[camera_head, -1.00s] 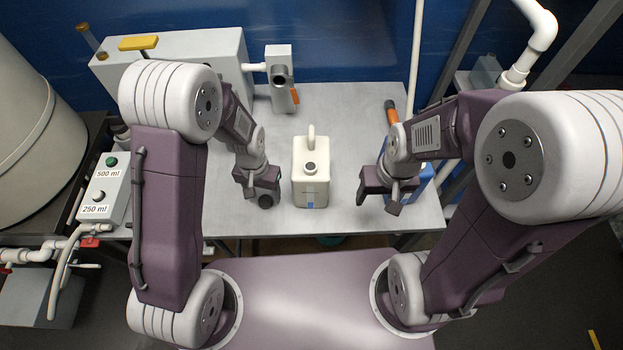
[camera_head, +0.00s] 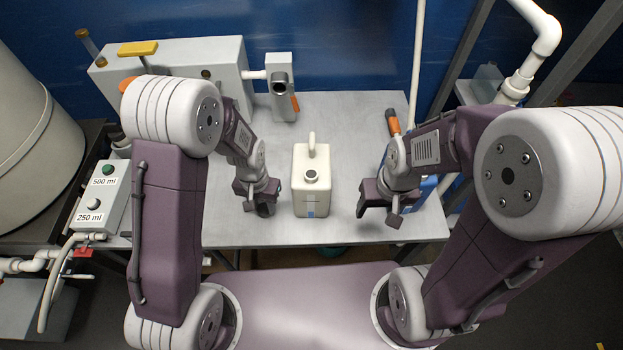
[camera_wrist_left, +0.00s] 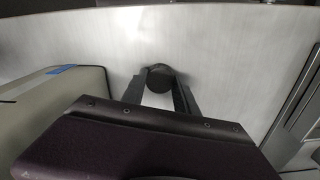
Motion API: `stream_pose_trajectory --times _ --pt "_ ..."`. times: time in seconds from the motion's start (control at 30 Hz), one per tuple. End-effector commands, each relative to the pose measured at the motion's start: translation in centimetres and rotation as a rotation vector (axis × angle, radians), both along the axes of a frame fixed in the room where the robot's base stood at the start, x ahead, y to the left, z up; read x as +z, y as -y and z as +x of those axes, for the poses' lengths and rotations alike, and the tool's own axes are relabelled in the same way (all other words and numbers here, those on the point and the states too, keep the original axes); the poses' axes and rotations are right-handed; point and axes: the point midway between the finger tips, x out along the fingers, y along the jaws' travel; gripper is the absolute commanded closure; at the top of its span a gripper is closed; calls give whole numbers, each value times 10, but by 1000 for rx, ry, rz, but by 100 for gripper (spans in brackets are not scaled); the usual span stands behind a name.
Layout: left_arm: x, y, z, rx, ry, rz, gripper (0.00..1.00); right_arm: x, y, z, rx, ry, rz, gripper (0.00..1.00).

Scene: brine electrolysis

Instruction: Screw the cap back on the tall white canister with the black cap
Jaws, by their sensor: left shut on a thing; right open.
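The tall white canister (camera_head: 312,190) stands upright on the metal table with its handle towards the back. Its neck is uncapped, with a dark opening on top. My left gripper (camera_head: 263,207) is just left of the canister, apart from it, and shut on the black cap (camera_wrist_left: 160,82). In the left wrist view the round dark cap sits between the fingertips, and part of the canister (camera_wrist_left: 50,112) shows at the left. My right gripper (camera_head: 380,212) is open and empty to the right of the canister, apart from it.
A grey box (camera_head: 170,68) with a yellow handle and a grey fixture (camera_head: 281,88) stand at the back. A blue object (camera_head: 428,188) lies partly hidden behind my right arm. A button box (camera_head: 102,200) is at the left. The table (camera_head: 345,125) behind the canister is clear.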

Motion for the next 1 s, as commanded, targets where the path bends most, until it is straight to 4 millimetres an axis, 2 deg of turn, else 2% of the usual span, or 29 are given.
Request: stream_pose_trajectory --times 0.03,0.5,1.0 --pt "8 0 0 0 0 0 100 8 0 0 0 0 0 39" --pt "43 0 0 0 0 0 100 41 0 0 0 0 0 39" --pt "45 -2 1 9 1 0 100 42 0 0 0 0 0 39"
